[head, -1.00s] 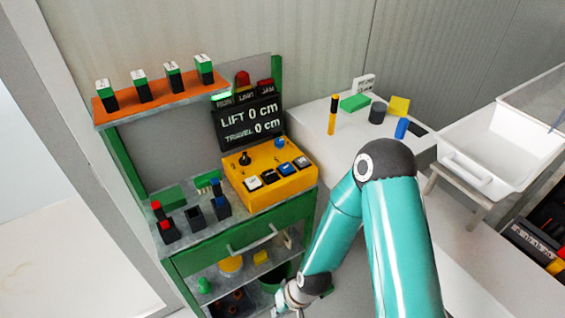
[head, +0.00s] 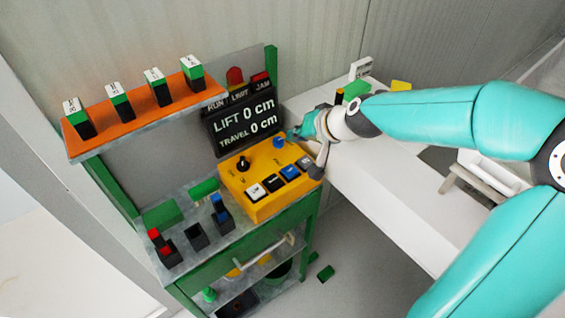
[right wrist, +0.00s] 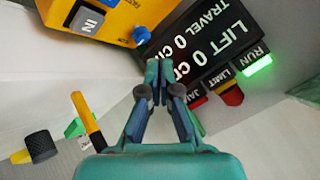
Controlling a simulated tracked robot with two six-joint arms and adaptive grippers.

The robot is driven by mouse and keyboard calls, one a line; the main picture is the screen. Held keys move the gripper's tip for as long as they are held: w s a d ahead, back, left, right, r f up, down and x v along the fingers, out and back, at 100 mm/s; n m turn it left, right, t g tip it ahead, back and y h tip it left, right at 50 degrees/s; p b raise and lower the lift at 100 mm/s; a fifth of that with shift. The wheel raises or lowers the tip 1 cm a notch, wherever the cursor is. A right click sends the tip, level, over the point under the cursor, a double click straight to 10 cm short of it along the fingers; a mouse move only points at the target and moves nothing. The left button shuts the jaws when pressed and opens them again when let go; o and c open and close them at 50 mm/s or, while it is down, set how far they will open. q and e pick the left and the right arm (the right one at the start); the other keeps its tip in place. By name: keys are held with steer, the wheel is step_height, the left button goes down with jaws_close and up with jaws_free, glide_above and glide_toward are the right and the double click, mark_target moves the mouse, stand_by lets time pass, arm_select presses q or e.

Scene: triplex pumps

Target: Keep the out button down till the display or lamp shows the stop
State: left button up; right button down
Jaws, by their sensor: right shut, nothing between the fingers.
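The yellow control box (head: 262,206) stands on the green bench with white, black, blue and grey push buttons along its front. The grey button (right wrist: 88,20) reads IN in the right wrist view. I cannot read which button is OUT. The display (head: 246,122) shows LIFT 0 cm and TRAVEL 0 cm. My right gripper (head: 291,133) is shut and empty, above the box's back right corner near the blue knob (head: 279,142), pressing no button. My left gripper is out of view.
An orange shelf (head: 139,109) with several green-and-black blocks is at the left. Small switch blocks (head: 196,236) stand left of the box. A white table (head: 400,205) lies to the right. A green block (head: 325,273) is on the floor.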

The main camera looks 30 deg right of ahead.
mark_target(292, 171)
steer(key=shift+w+a, duration=0.15)
steer(key=shift+a, duration=0.05)
steer(key=shift+f, duration=0.1)
step_height(292, 171, down, 8)
steer(key=b, duration=0.7)
steer(key=shift+b, duration=0.3)
steer(key=shift+f+b, duration=0.35)
steer(key=shift+b, duration=0.05)
steer(key=shift+f, duration=0.1)
stand_by(0.6)
steer(key=shift+f+b, duration=0.25)
steer(key=shift+b, duration=0.15)
